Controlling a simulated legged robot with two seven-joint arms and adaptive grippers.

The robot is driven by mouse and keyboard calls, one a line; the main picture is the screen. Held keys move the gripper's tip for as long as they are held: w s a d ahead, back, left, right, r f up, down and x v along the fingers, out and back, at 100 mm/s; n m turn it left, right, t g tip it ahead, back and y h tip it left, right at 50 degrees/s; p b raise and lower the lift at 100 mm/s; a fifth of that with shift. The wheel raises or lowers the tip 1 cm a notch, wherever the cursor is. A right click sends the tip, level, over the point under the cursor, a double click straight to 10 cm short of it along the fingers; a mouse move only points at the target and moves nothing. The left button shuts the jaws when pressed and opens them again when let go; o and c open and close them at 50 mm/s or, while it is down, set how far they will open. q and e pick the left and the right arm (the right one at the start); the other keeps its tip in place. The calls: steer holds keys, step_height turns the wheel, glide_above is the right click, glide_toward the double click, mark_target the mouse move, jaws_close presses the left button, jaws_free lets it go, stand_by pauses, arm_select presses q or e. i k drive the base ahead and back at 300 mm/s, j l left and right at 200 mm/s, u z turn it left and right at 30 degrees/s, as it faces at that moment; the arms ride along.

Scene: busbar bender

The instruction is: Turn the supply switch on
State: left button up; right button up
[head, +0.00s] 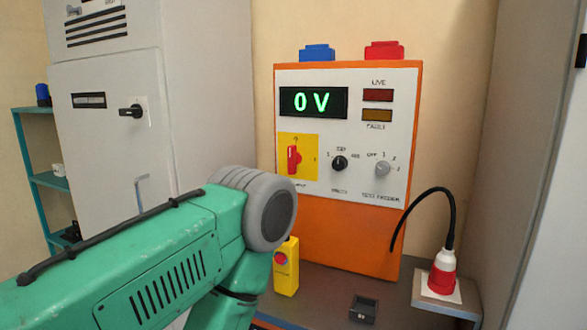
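An orange test cabinet (340,236) with a pale front panel stands at the back of the bench. A red rotary switch (293,159) sits on a yellow plate (310,143) at the panel's left. Its handle looks upright, toward a small mark at the top; another mark is at the right. The label under it is too small to read surely. The display (313,102) reads 0 V. My green left arm crosses the lower left, its grey joint just below and left of the switch. Neither gripper shows in the view.
A black knob (339,163) and a grey knob (382,169) are right of the switch. A yellow box with a red button (286,268) stands close to my arm. A red plug (442,272) with a black cable is at right. A grey cabinet (125,140) stands at left.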

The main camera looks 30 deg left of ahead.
mark_target(295, 159)
steer(key=u, duration=1)
